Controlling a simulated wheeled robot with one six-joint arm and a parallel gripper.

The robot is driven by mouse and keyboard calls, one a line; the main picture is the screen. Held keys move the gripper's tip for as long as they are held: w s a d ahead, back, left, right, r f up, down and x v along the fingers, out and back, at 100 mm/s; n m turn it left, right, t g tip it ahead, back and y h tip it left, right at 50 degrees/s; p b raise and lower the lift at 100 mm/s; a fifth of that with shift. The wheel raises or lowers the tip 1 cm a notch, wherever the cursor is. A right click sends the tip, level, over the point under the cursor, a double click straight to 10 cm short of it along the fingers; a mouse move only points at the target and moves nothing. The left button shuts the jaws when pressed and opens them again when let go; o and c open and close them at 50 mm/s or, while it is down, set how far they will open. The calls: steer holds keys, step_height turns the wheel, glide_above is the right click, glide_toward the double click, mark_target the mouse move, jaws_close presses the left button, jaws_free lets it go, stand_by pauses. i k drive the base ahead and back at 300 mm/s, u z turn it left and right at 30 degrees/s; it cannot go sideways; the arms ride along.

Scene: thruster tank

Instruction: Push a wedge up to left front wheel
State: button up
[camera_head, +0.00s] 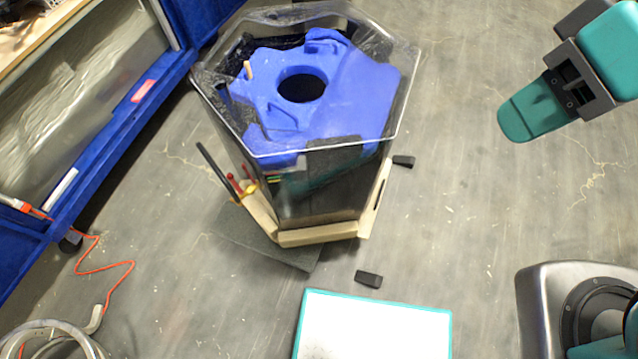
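Two small black wedge-like blocks lie on the grey floor. One wedge (369,279) is in front of the hexagonal tank, just beyond the white teal-edged panel. The other wedge (403,161) is close to the tank's right side. A dark wheel (70,241) shows under the corner of the blue frame at the left; I cannot tell whether it is the left front wheel. No wheel is visible under the tank. My gripper (522,122), teal and dark grey, is at the upper right, well apart from both wedges. Its finger opening is not clear from this angle.
The clear-walled tank (335,200) with a blue insert (350,95) stands on a wooden base (318,235) and dark mat (285,248). A blue frame (130,120) fills the left. An orange cord (105,268) lies lower left.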

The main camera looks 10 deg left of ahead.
mark_target(372, 280)
steer(key=u, duration=0.15)
steer(key=k, duration=1.85)
steer(key=z, duration=0.65)
steer(key=i, duration=1.1)
steer(key=u, duration=0.7)
